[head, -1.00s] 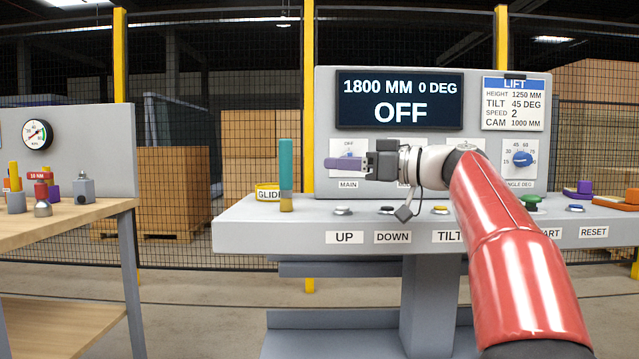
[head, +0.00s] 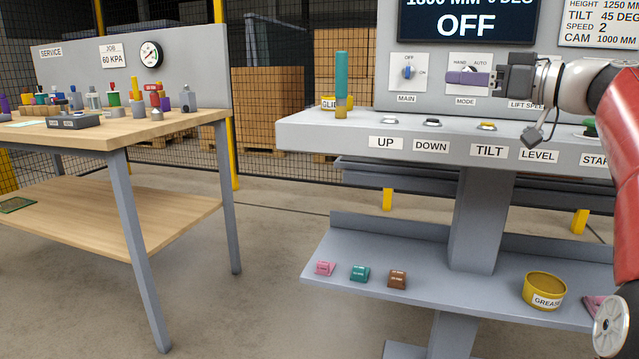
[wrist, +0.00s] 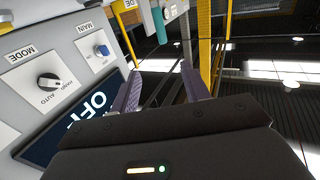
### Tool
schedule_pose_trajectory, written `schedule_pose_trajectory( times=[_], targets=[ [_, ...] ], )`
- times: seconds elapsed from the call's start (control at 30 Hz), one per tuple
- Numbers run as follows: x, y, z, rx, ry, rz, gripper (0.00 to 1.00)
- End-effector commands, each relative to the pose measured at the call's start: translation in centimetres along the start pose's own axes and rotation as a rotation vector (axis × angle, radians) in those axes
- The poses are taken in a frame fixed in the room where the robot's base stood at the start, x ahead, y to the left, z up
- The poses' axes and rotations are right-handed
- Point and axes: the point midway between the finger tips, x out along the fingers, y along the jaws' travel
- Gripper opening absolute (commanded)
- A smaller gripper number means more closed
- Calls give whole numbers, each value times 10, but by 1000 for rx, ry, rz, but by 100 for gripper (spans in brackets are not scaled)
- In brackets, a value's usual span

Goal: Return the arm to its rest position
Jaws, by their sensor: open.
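My gripper (head: 468,78) has a dark body and purple fingers. In the head view it hangs in front of the console panel and overlaps the MODE switch; its distance from the panel is hard to judge. In the wrist view the two fingers of my gripper (wrist: 163,88) stand apart with nothing between them. My red and white arm comes in from the right of the head view. The console (head: 345,134) display (head: 445,22) reads OFF. The MAIN knob (head: 408,72) is uncovered; it also shows in the wrist view (wrist: 101,50).
A teal upright handle (head: 341,80) stands at the console's left end. Buttons line the ledge. The lower shelf (head: 440,300) holds small coloured blocks and a yellow grease tub (head: 544,290). A wooden service bench (head: 100,137) stands left, with open floor between.

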Motion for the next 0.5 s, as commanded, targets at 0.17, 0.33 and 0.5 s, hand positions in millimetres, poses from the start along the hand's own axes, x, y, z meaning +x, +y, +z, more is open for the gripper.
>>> schedule_pose_trajectory(
  times=[0.17, 0.33, 0.5],
  targets=[
    [19, -18, 17, 63, -88, 11, 46],
    [35, -39, 39, 134, -190, 35, 46],
    [47, -72, 73, 225, -335, 83, 46]
  ],
)
